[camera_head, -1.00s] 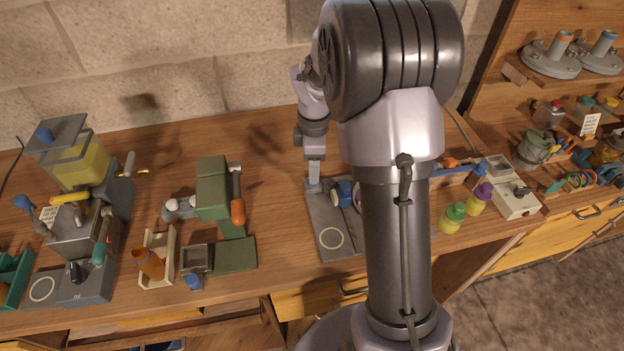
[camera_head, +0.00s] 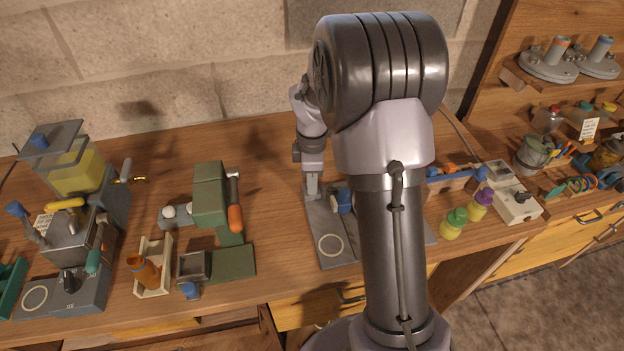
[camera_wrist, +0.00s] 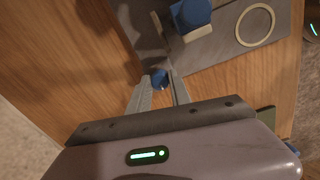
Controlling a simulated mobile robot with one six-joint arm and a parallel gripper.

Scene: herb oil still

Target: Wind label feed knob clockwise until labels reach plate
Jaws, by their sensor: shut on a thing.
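The label station is a grey base plate (camera_head: 319,222) with a pale ring (camera_head: 330,245) near its front; it also shows at the top of the wrist view (camera_wrist: 222,40). A larger blue part (camera_head: 343,199) stands on it, seen in the wrist view (camera_wrist: 191,14) beyond my fingers. My gripper (camera_head: 312,190) points down at the plate's back left corner. In the wrist view my gripper (camera_wrist: 161,84) is shut on a small blue knob (camera_wrist: 159,78), apparently the feed knob. My arm hides the station's right side. I cannot make out the labels or the knob's turn.
A green press (camera_head: 211,200) with an orange handle stands to the left, and a grey machine with a yellow hopper (camera_head: 77,168) at far left. Green (camera_head: 455,222) and purple-capped bottles (camera_head: 479,206) stand right of my arm. Bare bench lies between press and station.

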